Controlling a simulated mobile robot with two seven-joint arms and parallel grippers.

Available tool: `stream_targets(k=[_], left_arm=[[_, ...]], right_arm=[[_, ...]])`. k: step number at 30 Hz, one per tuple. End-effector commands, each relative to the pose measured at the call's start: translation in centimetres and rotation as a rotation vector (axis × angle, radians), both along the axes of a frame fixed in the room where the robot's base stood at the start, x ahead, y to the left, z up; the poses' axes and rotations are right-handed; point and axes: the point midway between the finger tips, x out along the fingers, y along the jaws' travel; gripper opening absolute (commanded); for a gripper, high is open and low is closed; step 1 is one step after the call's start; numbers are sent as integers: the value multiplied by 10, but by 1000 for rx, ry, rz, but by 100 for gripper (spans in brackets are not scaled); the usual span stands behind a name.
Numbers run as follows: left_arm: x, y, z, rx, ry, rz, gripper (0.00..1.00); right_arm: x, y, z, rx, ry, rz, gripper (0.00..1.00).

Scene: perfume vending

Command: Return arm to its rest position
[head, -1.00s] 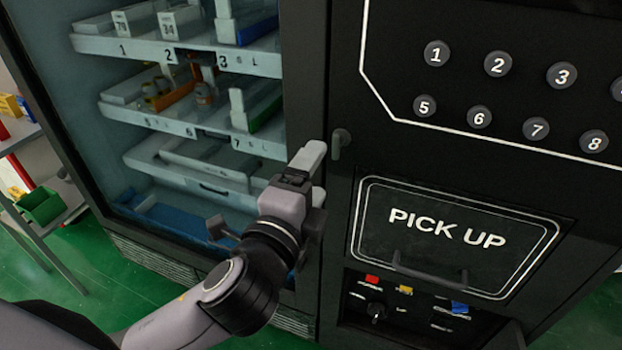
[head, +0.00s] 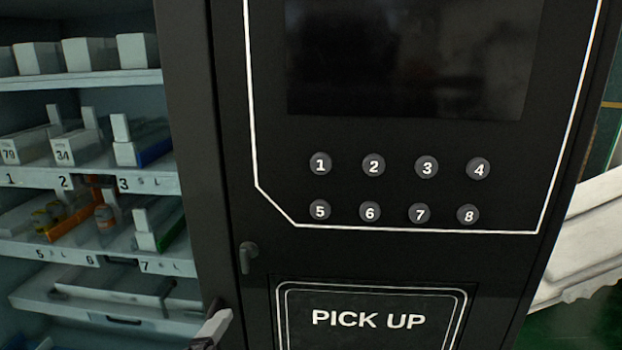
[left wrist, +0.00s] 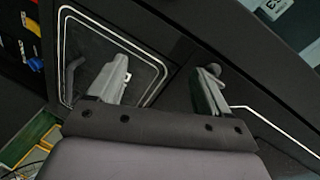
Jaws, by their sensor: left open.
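My left gripper (head: 212,328) shows only at the bottom edge of the head view, in front of the dark frame between the glass cabinet and the button panel. The rest of that arm is out of the picture. In the left wrist view the gripper (left wrist: 160,85) has its two fingers spread wide, with nothing between them. Behind the fingers is the black machine front, with the white-outlined pick-up panel (left wrist: 140,52) at the left. My right gripper is in neither view.
The vending machine's black front (head: 225,200) fills the middle, with numbered buttons (head: 427,167), a dark screen (head: 410,60), a small handle (head: 248,257) and the PICK UP panel (head: 370,318). Stocked shelves (head: 90,180) stand at the left. A pale ribbed object (head: 590,240) is at the right.

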Motion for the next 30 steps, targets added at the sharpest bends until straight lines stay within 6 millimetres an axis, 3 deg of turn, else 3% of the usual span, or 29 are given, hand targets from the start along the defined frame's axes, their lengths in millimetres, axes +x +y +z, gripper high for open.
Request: stream_targets(k=[1, 6, 9, 13, 19, 30], left_arm=[[-7, 3, -32, -95, 83, 9, 79], [-39, 15, -118, -438, 304, 82, 79], [-67, 28, -163, -638, 410, 168, 79], [-105, 46, -208, -856, 503, 295, 79], [-142, 65, -241, -1038, 552, 425, 79], [-147, 68, -244, -1063, 556, 444, 79]], right_arm=[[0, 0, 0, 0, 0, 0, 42], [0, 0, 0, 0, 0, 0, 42], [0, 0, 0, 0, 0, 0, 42], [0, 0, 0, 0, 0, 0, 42], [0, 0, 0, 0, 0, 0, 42], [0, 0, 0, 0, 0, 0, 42]])
